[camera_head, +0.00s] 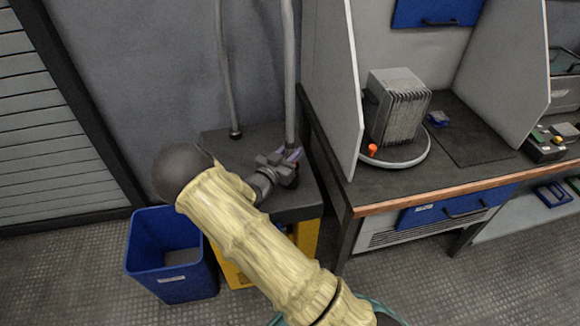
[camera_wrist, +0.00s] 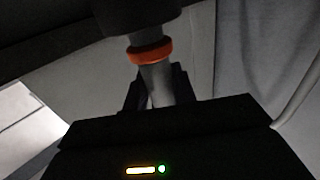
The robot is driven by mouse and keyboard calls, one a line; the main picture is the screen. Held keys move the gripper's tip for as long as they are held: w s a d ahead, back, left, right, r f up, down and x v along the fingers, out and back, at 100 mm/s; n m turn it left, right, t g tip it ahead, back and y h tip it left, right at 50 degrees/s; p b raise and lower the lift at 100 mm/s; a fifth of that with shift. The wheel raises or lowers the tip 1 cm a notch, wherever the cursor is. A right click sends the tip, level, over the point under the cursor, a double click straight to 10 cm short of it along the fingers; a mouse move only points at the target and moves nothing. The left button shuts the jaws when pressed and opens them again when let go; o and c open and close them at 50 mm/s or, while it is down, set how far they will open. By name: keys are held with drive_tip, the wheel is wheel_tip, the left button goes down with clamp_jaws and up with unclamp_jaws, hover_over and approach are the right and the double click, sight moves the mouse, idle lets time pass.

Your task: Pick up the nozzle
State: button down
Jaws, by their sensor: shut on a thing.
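The nozzle (camera_wrist: 157,85) shows in the wrist view as a grey tube with an orange ring (camera_wrist: 150,53) around it, its upper end meeting a dark part at the top of the picture. My gripper (camera_wrist: 157,92) is shut on the grey tube below the ring. In the head view my gripper (camera_head: 285,164) is over the dark top of a low stand, at the lower end of the thicker grey hose (camera_head: 289,75). The nozzle is mostly hidden there by my gripper, and I cannot tell whether it is lifted clear.
A thinner grey hose (camera_head: 227,75) hangs left of my gripper. The dark stand top (camera_head: 222,140) has a yellow base. A blue bin (camera_head: 165,243) stands on the floor at left. To the right is a workbench (camera_head: 440,172) with side panels and a grey finned unit (camera_head: 396,108).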

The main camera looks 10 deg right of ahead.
drive_tip(key=shift+r, duration=0.1)
wheel_tip(320, 180, up, 10)
drive_tip(key=shift+f+p, duration=0.1)
drive_tip(key=shift+p, duration=0.7)
drive_tip(key=shift+d, duration=0.1)
